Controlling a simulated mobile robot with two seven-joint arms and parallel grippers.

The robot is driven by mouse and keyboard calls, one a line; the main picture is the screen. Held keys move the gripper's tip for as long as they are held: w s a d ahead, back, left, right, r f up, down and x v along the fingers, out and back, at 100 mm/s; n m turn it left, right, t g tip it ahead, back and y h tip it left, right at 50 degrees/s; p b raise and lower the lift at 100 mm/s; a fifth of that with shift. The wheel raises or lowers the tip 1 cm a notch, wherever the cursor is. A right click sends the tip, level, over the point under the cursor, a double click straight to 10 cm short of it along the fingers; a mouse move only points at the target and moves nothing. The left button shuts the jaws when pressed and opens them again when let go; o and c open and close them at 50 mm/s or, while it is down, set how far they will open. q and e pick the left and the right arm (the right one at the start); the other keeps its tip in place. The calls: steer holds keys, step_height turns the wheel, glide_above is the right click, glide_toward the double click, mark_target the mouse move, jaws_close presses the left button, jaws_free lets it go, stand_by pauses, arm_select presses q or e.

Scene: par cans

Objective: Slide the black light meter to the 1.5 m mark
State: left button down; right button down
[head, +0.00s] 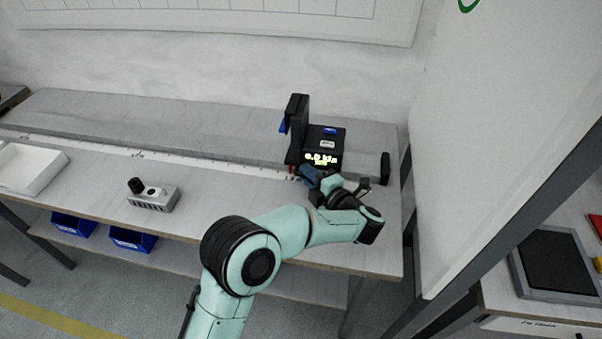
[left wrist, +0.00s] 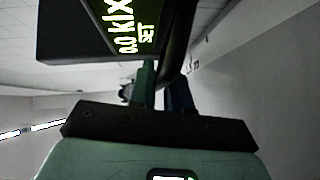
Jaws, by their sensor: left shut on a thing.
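The black light meter (head: 328,136) stands near the right end of a long rail (head: 210,128) on the bench. Its lit display reads about 0.0 klx, with SET below it; the display (left wrist: 128,24) also shows in the left wrist view. A tall black upright part (head: 297,122) stands at its left side. My left gripper (head: 309,175) is at the meter's front lower edge, shut on a dark part of it. The fingers (left wrist: 164,88) show in the left wrist view below the display. A printed scale (head: 150,155) runs along the rail's front; its marks are too small to read.
A black end stop (head: 385,168) stands right of the meter. A grey block with a black knob (head: 153,197) sits on the bench front, left of my arm. A white tray (head: 30,168) is at far left. The rail between the tray and meter looks clear.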

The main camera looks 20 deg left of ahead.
arm_select(q)
steer(key=shift+w+d, duration=0.15)
steer(key=shift+d, duration=0.45)
arm_select(e)
steer(key=shift+d, duration=0.15)
arm_select(q)
steer(key=c, duration=1.2)
jaws_free()
